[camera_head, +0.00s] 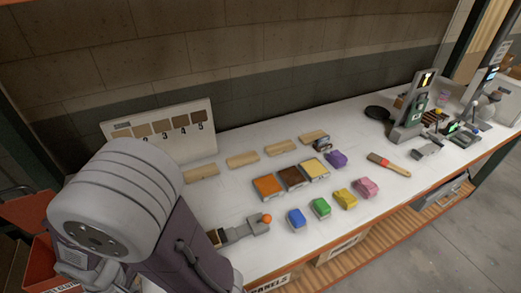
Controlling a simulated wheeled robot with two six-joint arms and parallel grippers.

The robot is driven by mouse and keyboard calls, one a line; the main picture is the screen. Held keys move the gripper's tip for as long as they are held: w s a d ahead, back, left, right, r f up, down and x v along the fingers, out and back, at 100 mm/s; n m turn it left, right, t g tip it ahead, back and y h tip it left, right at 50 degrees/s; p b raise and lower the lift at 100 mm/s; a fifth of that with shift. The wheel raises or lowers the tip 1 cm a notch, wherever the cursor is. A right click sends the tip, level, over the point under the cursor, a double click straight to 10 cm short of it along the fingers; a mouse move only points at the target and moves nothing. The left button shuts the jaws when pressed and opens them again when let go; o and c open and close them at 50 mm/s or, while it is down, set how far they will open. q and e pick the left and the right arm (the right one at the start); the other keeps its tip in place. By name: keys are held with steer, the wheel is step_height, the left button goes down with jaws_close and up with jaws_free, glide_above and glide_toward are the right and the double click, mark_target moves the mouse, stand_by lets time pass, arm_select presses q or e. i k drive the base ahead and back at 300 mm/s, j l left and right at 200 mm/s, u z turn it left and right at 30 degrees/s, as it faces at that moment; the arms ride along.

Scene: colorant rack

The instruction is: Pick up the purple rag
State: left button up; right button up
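My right gripper does not show. Nothing is touching the rag.
An orange tray (268,187) and brown tray (292,177) stand left of the purple rag. A brush (388,164) lies right. A sample board (165,138) stands behind.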

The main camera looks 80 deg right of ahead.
mark_target(336, 158)
steer(key=z, duration=0.5)
steer(key=k+z, duration=0.1)
steer(key=z, duration=0.35)
steer(key=k+j+z, duration=0.1)
steer(key=z, duration=0.85)
steer(key=k+z, duration=0.1)
steer(key=z, duration=0.4)
steer(key=l+z, duration=0.1)
steer(key=z, duration=0.85)
steer(key=l+u, duration=0.1)
steer(key=u, duration=1.4)
steer(key=j+z, duration=0.1)
steer(key=z, duration=1.4)
steer(key=i+l+u, duration=0.2)
steer(key=k+l, duration=0.05)
